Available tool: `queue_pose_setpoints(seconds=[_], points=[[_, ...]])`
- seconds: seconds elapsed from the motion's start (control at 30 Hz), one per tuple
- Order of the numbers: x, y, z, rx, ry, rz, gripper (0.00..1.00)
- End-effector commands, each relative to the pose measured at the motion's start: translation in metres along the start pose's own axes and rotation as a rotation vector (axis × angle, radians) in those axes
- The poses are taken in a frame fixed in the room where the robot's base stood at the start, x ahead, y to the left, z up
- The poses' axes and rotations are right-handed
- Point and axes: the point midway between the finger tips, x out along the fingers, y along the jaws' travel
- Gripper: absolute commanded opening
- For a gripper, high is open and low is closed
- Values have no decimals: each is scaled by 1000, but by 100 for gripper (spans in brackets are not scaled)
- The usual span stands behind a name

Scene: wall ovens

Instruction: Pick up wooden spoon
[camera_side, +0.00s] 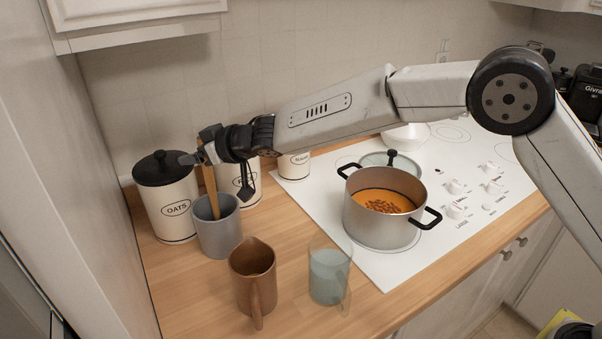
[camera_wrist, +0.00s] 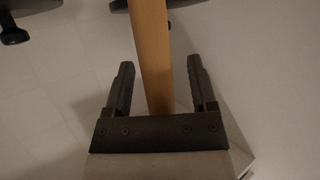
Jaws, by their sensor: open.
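The wooden spoon (camera_side: 210,187) stands nearly upright in a grey cup (camera_side: 218,232) on the counter. Its lower end is hidden inside the cup. My gripper (camera_side: 196,155) is at the upper part of the spoon, above the cup. In the wrist view the spoon's handle (camera_wrist: 152,50) runs between the two open fingers of my gripper (camera_wrist: 159,80), with a gap showing on each side.
An oats canister (camera_side: 166,200) with a black lid stands close behind the cup. A brown pitcher (camera_side: 254,275) and a glass mug (camera_side: 329,275) stand in front. A pot of orange soup (camera_side: 385,225) sits on the white cooktop (camera_side: 395,270). Bare counter (camera_side: 190,295) shows at front left.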

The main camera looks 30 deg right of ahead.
Motion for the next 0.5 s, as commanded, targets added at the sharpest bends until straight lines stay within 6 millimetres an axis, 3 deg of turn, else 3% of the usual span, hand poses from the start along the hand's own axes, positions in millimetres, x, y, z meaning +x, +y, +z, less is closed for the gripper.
queue_pose_setpoints(seconds=[0.4, 0.43, 0.5], points=[[0, 0, 0, 0, 0, 0, 73], [0, 0, 0, 0, 0, 0, 70], [0, 0, 0, 0, 0, 0, 48]])
